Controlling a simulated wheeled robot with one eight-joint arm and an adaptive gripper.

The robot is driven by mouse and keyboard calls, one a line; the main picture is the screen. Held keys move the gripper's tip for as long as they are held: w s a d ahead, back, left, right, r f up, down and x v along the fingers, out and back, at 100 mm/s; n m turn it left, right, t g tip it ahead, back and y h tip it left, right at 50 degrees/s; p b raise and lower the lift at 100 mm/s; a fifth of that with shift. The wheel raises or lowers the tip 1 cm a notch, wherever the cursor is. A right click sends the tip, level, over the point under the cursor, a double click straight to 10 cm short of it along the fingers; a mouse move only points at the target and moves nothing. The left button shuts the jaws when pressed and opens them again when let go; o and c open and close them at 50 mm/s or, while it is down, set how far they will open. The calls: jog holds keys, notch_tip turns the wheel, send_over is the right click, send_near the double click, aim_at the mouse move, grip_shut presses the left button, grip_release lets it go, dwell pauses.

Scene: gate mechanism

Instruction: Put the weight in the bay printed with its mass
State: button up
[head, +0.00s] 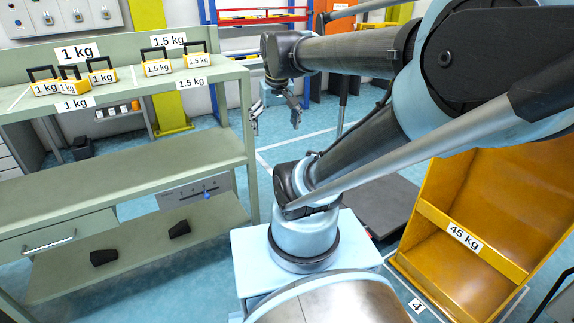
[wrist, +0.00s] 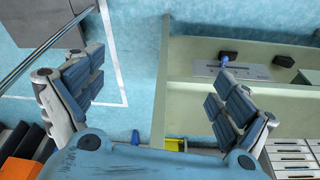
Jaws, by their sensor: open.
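Several yellow weights with black handles stand on the green bench top at the left of the head view. Three marked 1 kg, one of them here (head: 101,77), stand by the 1 kg sign (head: 77,53) and 1 kg edge label (head: 75,103). Two marked 1.5 kg, one of them here (head: 157,68), stand by the 1.5 kg sign (head: 170,41) and edge label (head: 192,86). I cannot tell which weight the task means. My gripper (head: 276,116) is open and empty, right of the bench and apart from it. The wrist view shows its fingers (wrist: 155,85) spread, with nothing between them.
The green bench (head: 150,172) has lower shelves; two black blocks (head: 104,257) (head: 179,229) lie on the lowest. A grey panel with a blue lever (head: 195,192) is there too. An orange bin marked 45 kg (head: 490,210) stands at right. Blue floor separates them.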

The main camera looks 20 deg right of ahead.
jog(key=s+d+f, duration=0.2)
jog(key=s+f, duration=0.6)
jog(key=f, duration=0.2)
jog(key=shift+m+g, duration=0.3)
jog(key=shift+w, duration=0.1)
jog(key=shift+w+f, duration=0.15)
jog(key=shift+w, duration=0.3)
jog(key=shift+c, duration=0.4)
dwell(0.3)
